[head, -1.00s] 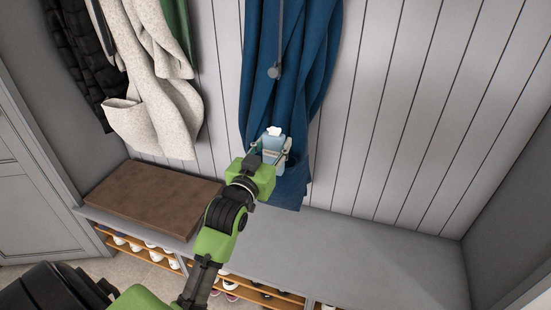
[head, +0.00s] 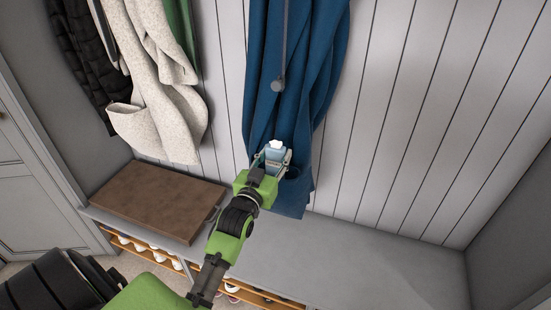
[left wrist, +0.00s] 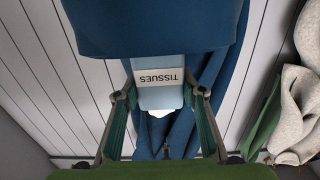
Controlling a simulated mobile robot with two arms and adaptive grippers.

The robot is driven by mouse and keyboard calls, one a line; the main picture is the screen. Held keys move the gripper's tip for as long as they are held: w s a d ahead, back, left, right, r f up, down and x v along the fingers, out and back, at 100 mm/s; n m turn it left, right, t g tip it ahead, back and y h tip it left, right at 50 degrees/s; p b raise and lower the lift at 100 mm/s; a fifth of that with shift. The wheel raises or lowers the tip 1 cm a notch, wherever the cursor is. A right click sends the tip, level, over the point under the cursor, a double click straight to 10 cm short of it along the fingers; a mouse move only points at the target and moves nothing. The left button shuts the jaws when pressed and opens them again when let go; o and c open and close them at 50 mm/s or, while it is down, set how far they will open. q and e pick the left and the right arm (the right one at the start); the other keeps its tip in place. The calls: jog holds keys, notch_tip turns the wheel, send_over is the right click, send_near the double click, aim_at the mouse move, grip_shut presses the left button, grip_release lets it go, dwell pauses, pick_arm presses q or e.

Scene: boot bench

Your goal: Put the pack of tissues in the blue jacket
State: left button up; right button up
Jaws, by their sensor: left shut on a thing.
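The pack of tissues (head: 275,156) is light blue with a white tuft on top. It is upright between the fingers of my left gripper (head: 272,160), which is shut on it, in front of the lower part of the blue jacket (head: 300,80). In the left wrist view the pack (left wrist: 160,92) appears upside down with a white "TISSUES" label. There its lower end meets the edge of a broad blue fabric panel (left wrist: 150,28) and is hidden past it. I cannot tell how deep it reaches. My right gripper is not in view.
A cream fleece coat (head: 160,90), a black puffer jacket (head: 85,60) and a green garment (head: 180,30) hang at the left. Shoes sit on shelves below. The bench's right part is clear.

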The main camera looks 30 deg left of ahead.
pick_arm(q)
jog(key=shift+s+f, duration=0.15)
jog(key=shift+f, duration=0.2)
jog(key=shift+f, duration=0.55)
jog(key=shift+f+b, duration=0.1)
jog(key=shift+b, duration=0.2)
jog(key=o, duration=1.1)
